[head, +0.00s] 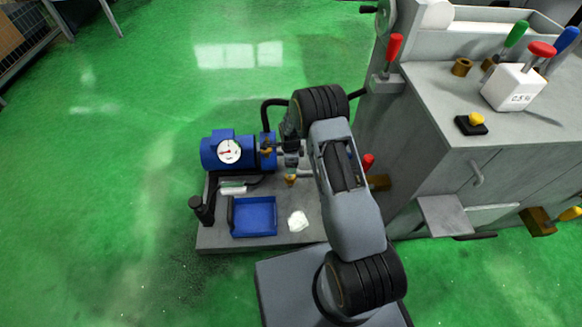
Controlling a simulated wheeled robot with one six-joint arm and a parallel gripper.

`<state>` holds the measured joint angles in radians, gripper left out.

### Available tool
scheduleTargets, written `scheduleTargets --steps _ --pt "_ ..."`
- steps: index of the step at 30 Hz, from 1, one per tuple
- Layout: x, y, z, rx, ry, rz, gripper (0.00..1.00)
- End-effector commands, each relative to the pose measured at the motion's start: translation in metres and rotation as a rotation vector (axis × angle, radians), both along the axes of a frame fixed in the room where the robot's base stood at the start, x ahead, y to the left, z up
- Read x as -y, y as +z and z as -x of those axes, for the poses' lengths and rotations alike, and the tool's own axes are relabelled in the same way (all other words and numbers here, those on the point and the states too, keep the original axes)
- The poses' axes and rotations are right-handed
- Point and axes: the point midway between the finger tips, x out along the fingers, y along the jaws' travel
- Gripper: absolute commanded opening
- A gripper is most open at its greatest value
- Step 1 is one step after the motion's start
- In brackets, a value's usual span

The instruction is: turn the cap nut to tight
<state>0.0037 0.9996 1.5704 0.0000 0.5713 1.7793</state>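My gripper (291,162) hangs down from my folded arm, just right of the blue pump (225,151) with its round white gauge (229,150). The fingers are small and partly hidden, so I cannot tell whether they are open or shut. A small brass piece (290,181) shows directly below the gripper; I cannot tell whether they touch. Another brass-coloured fitting (267,148) sits at the pump's right end, left of the gripper. I cannot tell which of these, if either, is the cap nut, or how tight it is.
A blue tray (254,216), a white crumpled rag (298,221) and a black post (202,210) stand on the grey plate (215,237). The grey machine cabinet (470,115) with coloured levers fills the right side. Green floor at the left is clear.

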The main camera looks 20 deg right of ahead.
Motion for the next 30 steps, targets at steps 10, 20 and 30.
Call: scheduleTargets --steps 10,20,30 --pt "0.000 0.032 0.000 -0.001 0.000 0.000 0.72" --pt "0.000 0.033 0.000 -0.001 0.000 0.000 0.72" --pt "0.000 0.043 0.000 0.004 0.012 0.000 0.72"
